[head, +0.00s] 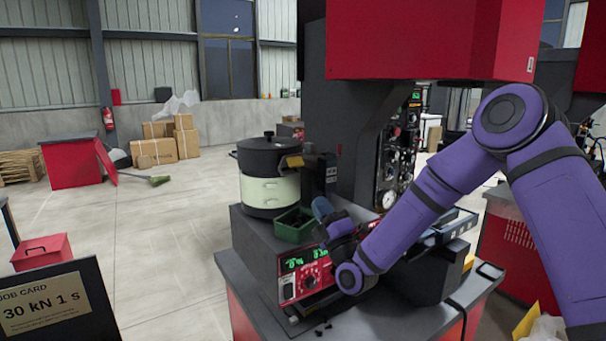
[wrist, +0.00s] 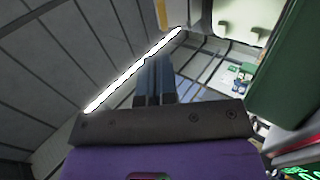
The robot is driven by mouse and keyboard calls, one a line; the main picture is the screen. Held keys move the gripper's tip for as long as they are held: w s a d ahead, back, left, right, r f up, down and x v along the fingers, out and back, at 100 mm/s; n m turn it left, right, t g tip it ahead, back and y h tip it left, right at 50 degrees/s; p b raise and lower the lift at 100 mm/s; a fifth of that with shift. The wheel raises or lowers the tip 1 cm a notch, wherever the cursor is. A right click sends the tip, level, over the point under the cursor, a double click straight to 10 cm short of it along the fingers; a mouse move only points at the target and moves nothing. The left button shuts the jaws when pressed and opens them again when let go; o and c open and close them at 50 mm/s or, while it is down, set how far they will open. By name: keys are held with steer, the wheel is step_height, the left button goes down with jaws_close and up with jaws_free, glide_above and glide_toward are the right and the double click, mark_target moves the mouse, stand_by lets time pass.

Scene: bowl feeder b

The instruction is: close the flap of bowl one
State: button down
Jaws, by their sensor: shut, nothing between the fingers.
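The cream feeder bowl (head: 270,192) with a black lid (head: 268,150) stands on a dark cabinet in the head view. A small tan tab (head: 293,161) sits at its upper right edge; I cannot tell if this is the flap, or which bowl is one. My gripper (head: 321,207) is right of the bowl, apart from it, just beside a green tray (head: 294,232). In the wrist view my gripper (wrist: 153,65) is shut and empty, pointing up toward the ceiling light.
A red control panel (head: 305,275) with green digits is below my gripper. A dark upright post (head: 327,175) stands close behind it. A red press (head: 420,40) overhangs the back. Open floor (head: 150,240) lies to the left. A job card (head: 45,305) is at lower left.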

glide_toward(295, 157)
steer(key=x, duration=0.4)
steer(key=shift+w+a+r, duration=0.15)
steer(key=shift+w+a, duration=0.05)
steer(key=shift+w, duration=0.2)
steer(key=shift+r+g+h, duration=0.3)
steer(key=shift+r+g, duration=0.05)
steer(key=shift+g, duration=0.05)
steer(key=shift+w+a+r+g+h, duration=0.15)
steer(key=shift+r+g+h, duration=0.2)
steer(key=shift+g, duration=0.25)
steer(key=shift+w+a+r+g+h, duration=0.15)
steer(key=shift+r+g+h, duration=0.25)
steer(key=shift+g, duration=0.2)
steer(key=shift+w+a+r+g+h, duration=0.2)
steer(key=shift+g+h, duration=0.25)
steer(key=shift+g, duration=0.15)
steer(key=shift+w+a+r+g+h, duration=0.1)
steer(key=shift+w+r+g+h, duration=0.15)
steer(key=shift+g+h, duration=0.25)
steer(key=shift+w+r, duration=0.15)
